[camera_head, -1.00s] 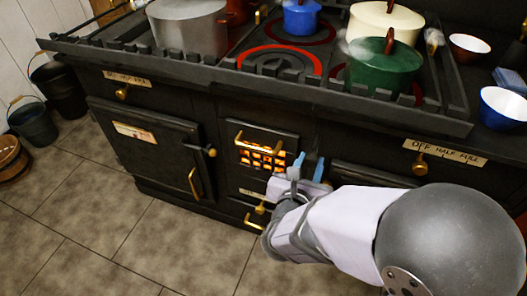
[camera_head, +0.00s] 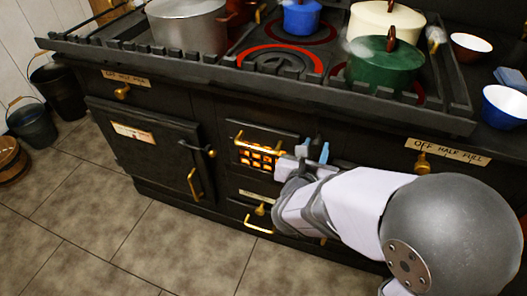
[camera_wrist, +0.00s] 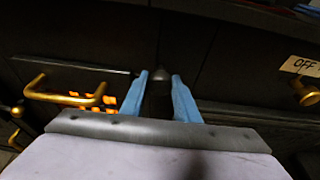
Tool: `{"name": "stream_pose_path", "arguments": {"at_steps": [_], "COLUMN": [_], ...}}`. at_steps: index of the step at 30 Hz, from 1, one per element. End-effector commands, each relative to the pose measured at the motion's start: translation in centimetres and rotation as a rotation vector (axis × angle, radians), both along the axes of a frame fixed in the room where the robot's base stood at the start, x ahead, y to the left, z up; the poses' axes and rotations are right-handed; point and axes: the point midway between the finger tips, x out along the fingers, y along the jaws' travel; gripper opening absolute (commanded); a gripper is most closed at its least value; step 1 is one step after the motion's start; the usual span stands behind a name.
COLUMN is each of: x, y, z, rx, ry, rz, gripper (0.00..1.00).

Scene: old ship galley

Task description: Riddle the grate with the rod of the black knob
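The glowing grate (camera_head: 258,157) sits behind bars in the stove front, with a brass handle (camera_head: 252,140) across it. In the wrist view its orange glow shows behind the brass handle (camera_wrist: 66,95), left of the fingers. My gripper (camera_head: 314,149) is just right of the grate, close to the stove front. Its blue fingers (camera_wrist: 160,75) stand apart in the wrist view. A small dark grey shape, perhaps the black knob (camera_wrist: 160,74), shows between the fingertips. I cannot tell whether they touch it. The rod cannot be made out, and the head view does not show the knob clearly.
A brass knob (camera_head: 260,209) and a drawer handle (camera_head: 258,226) are below the grate. Another brass knob (camera_head: 422,164) is on the right under an "OFF HALF FULL" label. A green pot (camera_head: 385,68) and other pots stand on the stovetop. The floor in front is clear.

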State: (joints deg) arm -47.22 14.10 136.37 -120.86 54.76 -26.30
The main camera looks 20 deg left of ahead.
Motion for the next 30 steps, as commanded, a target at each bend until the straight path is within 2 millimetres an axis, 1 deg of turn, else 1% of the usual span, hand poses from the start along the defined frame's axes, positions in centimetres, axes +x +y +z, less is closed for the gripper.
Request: {"name": "stream_pose_path", "arguments": {"at_steps": [1,2,10,14,17,30], "x": [0.0,0.0,0.0,-0.4,-1.0,-5.0], "y": [0.0,0.0,0.0,0.1,0.1,0.1], "z": [0.0,0.0,0.0,0.0,0.0,0.0], "rx": [0.000,0.000,0.000,0.000,0.002,0.000], "ry": [-0.001,-0.001,0.000,0.000,0.001,0.001], "rz": [0.000,0.000,0.000,0.001,0.002,0.003], "gripper": [0.40,0.47,0.47,0.47,0.47,0.47]}}
